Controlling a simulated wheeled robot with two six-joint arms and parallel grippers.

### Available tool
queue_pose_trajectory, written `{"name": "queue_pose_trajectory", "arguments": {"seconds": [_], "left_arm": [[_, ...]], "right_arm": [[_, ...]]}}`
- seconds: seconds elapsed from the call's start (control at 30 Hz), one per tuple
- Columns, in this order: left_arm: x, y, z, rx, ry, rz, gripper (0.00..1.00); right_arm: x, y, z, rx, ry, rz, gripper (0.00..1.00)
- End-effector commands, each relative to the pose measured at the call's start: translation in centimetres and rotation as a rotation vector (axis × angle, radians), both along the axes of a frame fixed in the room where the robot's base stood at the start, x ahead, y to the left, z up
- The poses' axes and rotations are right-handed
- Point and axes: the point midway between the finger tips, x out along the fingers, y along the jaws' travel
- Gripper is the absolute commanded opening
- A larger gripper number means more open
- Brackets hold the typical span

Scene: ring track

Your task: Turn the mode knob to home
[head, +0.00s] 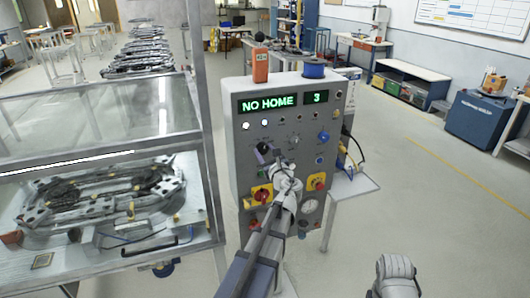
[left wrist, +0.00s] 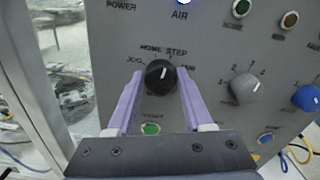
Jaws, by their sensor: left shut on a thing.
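The mode knob (left wrist: 160,77) is a black round knob on the grey control panel (left wrist: 100,40). Labels JOG, HOME, STEP and RUN stand in an arc above it. Its small white mark points upward, leaning slightly right; I cannot tell exactly which label it meets. My left gripper (left wrist: 160,95) has its two purple fingers on either side of the knob, shut on it. In the head view the left gripper (head: 273,160) reaches the panel's upper left and partly covers the knob. The green display (head: 268,103) reads NO HOME, with a 3 beside it. My right gripper is out of view.
A grey knob (left wrist: 246,87) and a blue knob (left wrist: 307,97) sit right of the mode knob. A green button (left wrist: 151,129) is just below it. A red emergency button (head: 316,182) is lower on the panel. A glazed enclosure (head: 100,130) stands close on the left.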

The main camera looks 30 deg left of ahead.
Motion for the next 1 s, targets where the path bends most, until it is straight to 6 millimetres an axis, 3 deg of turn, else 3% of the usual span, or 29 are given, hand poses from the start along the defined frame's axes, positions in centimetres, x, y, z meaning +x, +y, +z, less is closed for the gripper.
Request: {"name": "queue_pose_trajectory", "arguments": {"seconds": [0.5, 1.0], "left_arm": [[-0.14, 0.1, -0.1, -0.259, -0.301, 0.0, 0.0], [-0.18, 0.13, -0.15, -0.351, -0.409, 0.0, 0.0]], "right_arm": [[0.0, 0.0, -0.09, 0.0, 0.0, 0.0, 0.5], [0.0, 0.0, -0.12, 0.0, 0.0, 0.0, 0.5]]}}
